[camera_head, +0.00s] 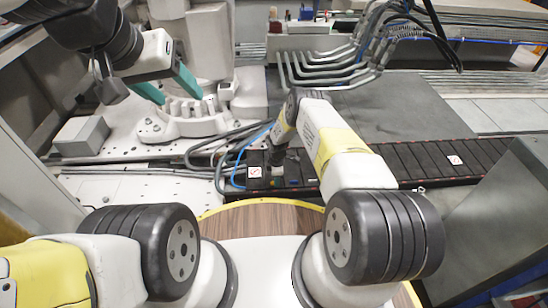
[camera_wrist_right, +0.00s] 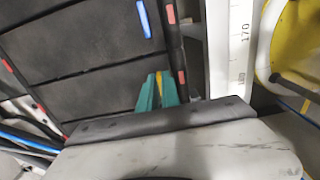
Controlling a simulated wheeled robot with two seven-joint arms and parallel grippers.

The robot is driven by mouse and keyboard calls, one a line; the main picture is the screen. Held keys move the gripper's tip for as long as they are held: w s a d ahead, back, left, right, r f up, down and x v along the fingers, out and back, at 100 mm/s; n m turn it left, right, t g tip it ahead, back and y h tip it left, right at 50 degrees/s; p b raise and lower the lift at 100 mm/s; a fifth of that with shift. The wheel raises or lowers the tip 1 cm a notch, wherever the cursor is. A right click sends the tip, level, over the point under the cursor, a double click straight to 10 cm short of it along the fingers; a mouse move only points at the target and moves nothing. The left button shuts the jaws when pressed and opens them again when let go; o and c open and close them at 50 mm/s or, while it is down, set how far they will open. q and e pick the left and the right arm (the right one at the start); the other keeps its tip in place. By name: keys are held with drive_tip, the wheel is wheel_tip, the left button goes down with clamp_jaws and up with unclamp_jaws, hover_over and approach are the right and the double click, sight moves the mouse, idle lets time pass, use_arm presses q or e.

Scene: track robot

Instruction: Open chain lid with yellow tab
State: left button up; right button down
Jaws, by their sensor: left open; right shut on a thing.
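The black segmented chain cover (camera_head: 425,163) runs across the floor in the head view. Its dark panels (camera_wrist_right: 85,60) fill the upper left of the right wrist view. My right gripper (camera_wrist_right: 158,84) has its teal fingers closed on the yellow tab (camera_wrist_right: 159,76), of which a narrow strip shows between them. In the head view my right arm reaches down to the cover, and its fingers and the tab cannot be made out. My left gripper (camera_head: 182,98) is open and empty, with its teal fingers apart, above the white base at the upper left, away from the cover.
Blue and black cables (camera_head: 238,160) lie at the left end of the cover. Bent grey pipes (camera_head: 325,68) stand behind it. A grey box (camera_head: 82,134) sits at the left. A grey metal panel (camera_head: 490,215) rises at the right. Dark flat floor lies beyond the cover.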

drive_tip(key=w+r, duration=0.7)
drive_tip(key=r, duration=0.6)
drive_tip(key=shift+d+r, duration=0.1)
drive_tip(key=shift+d, duration=0.05)
drive_tip(key=c, duration=1.6)
unclamp_jaws()
drive_tip(key=shift+o, duration=0.2)
wheel_tip(320, 180, up, 7)
drive_tip(key=shift+s+r, duration=0.2)
drive_tip(key=shift+s, duration=0.05)
